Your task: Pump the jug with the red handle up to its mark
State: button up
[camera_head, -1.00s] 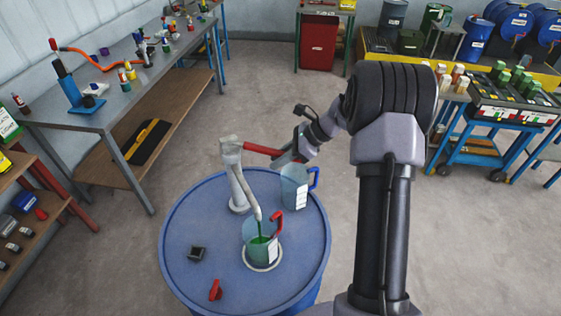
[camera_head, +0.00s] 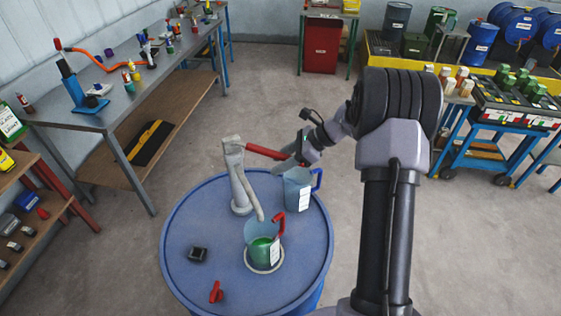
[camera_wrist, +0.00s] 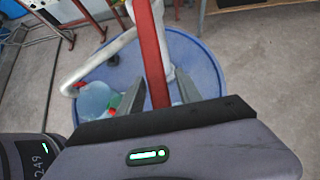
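A clear jug with a red handle (camera_head: 264,249) stands on a round plate on the blue drum, under the curved spout of the pale hand pump (camera_head: 240,190). Green liquid fills about its lower half or a little more. Its white label strip faces the camera; the exact mark is too small to read. The pump's red lever (camera_head: 265,151) points right. My gripper (camera_head: 290,163) is at the lever's outer end. In the wrist view the red lever (camera_wrist: 154,60) passes between my fingers (camera_wrist: 160,92), which appear closed on it. A jug with a blue handle (camera_head: 297,188) stands behind, right of the pump.
On the drum top (camera_head: 190,225) lie a small dark block (camera_head: 197,254) and a red piece (camera_head: 216,292) near the front edge. A workbench (camera_head: 120,100) runs along the left wall. A blue cart (camera_head: 470,150) stands right. Floor around the drum is clear.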

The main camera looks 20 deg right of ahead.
aim_at(270, 153)
jog(key=p+v, duration=0.3)
jog(key=v, duration=1.4)
jog(key=shift+r, duration=0.2)
dwell(0.4)
jog(key=w+a+r+g+h+p, duration=0.3)
jog(key=a+r+p, duration=0.4)
jog(key=p, duration=1.1)
jog(key=shift+t+h, duration=0.3)
jog(key=shift+h, duration=0.5)
jog(key=x, duration=1.1)
jog(key=d+x, duration=0.1)
jog(key=x, duration=0.5)
jog(key=shift+f, duration=0.2)
grip_shut()
jog(key=shift+w, duration=0.1)
